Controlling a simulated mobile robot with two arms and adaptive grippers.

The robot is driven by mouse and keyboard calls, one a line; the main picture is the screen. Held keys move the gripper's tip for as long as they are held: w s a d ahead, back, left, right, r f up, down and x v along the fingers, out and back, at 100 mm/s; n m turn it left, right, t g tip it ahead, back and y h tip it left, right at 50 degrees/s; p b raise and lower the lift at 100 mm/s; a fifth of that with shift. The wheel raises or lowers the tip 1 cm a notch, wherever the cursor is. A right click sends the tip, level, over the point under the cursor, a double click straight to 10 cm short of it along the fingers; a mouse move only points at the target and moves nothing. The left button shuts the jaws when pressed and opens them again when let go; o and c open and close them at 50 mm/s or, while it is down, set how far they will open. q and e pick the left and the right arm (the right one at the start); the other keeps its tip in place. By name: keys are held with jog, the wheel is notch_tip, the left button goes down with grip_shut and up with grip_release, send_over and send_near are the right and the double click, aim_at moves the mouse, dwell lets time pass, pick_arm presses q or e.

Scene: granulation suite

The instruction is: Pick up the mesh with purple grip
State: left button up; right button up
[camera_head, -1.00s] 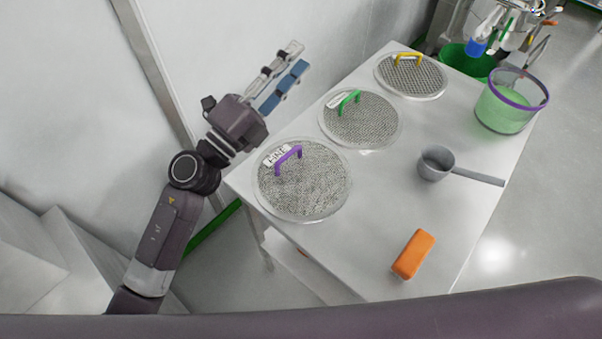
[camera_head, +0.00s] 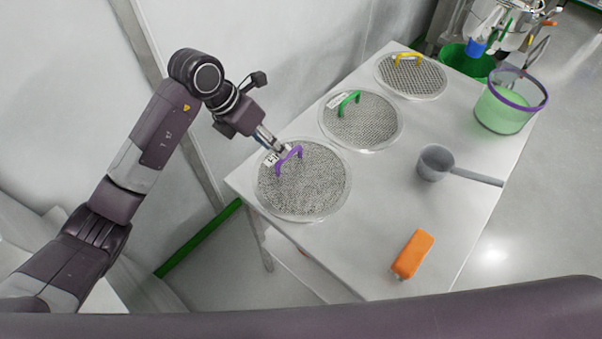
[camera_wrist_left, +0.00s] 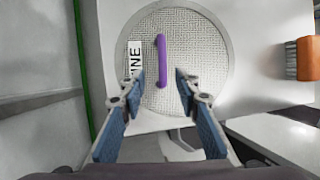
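The round mesh with the purple grip (camera_head: 312,190) lies flat on the near left part of the white table. Its purple grip (camera_head: 289,158) stands up near its upper left edge, beside a white label. My left gripper (camera_head: 276,146) reaches down to the grip from the upper left. In the left wrist view the gripper (camera_wrist_left: 158,76) is open, with one blue-padded finger on each side of the purple grip (camera_wrist_left: 161,60). Gaps show between the fingers and the grip. The mesh (camera_wrist_left: 205,50) also fills the upper middle there. My right gripper is not in view.
A green-grip mesh (camera_head: 372,128) and a yellow-grip mesh (camera_head: 420,82) lie farther back on the table (camera_head: 400,205). A wall is close on the left.

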aim_at(286, 158)
pick_arm(q)
jog(key=p+x, duration=0.2)
jog(key=x, duration=0.4)
jog(key=shift+s+d+f, duration=0.15)
jog(key=shift+d, duration=0.2)
jog(key=shift+f, duration=0.25)
grip_shut()
